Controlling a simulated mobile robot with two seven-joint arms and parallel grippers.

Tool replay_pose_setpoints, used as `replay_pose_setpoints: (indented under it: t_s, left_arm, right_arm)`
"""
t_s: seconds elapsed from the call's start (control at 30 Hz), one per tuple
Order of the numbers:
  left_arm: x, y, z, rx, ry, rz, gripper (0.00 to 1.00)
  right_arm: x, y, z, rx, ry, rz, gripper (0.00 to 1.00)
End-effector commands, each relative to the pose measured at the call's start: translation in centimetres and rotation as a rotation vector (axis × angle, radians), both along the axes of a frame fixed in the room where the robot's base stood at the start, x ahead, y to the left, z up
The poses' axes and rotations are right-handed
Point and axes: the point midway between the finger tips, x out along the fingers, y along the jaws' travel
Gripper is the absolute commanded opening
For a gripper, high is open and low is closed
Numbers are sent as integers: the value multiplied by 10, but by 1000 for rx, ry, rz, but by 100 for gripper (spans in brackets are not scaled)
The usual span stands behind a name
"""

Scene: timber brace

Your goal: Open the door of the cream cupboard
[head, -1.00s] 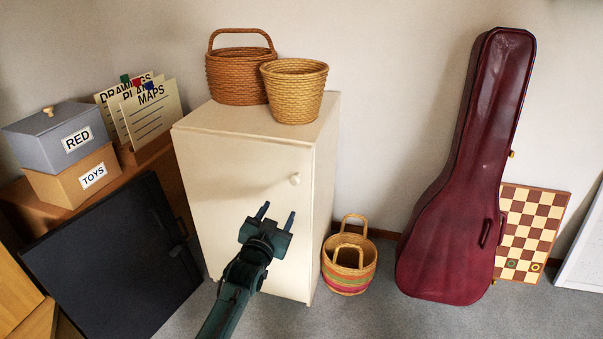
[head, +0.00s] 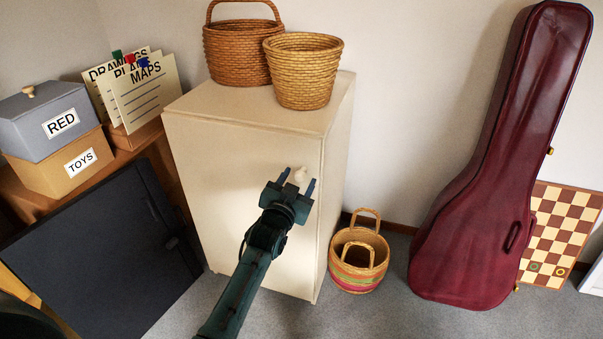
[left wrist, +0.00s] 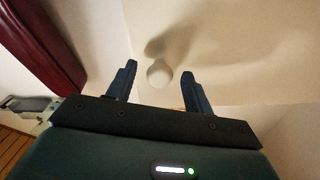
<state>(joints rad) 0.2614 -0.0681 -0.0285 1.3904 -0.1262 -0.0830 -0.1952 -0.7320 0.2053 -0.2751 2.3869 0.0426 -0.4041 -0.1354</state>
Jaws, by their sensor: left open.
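The cream cupboard (head: 235,165) stands on the grey carpet against the wall, its door shut. Its small round knob (head: 301,174) is near the upper right of the door. My left gripper (head: 298,181) is open at the knob, with the fingers on either side of it in the head view. In the left wrist view the knob (left wrist: 159,73) shows between and a little beyond the two fingertips (left wrist: 160,75), and the fingers do not touch it there. My right gripper is not in view.
Two wicker baskets (head: 303,72) stand on the cupboard. A striped basket (head: 358,262) is on the floor right of it, then a dark red instrument case (head: 465,235) and a checkered board (head: 562,235). A dark panel (head: 105,255) leans at the left, by the labelled boxes (head: 65,175).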

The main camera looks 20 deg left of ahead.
Motion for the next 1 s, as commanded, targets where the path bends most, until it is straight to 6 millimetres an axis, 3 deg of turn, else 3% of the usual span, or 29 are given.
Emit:
replay_pose_setpoints:
  t_s: [0.33,0.9,1.0]
  left_arm:
    - [0,-1,0,-1,0,0,51]
    - [0,-1,0,0,0,0,4]
    - [0,-1,0,0,0,0,0]
  right_arm:
    - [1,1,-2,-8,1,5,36]
    - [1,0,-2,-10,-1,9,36]
    - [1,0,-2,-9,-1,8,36]
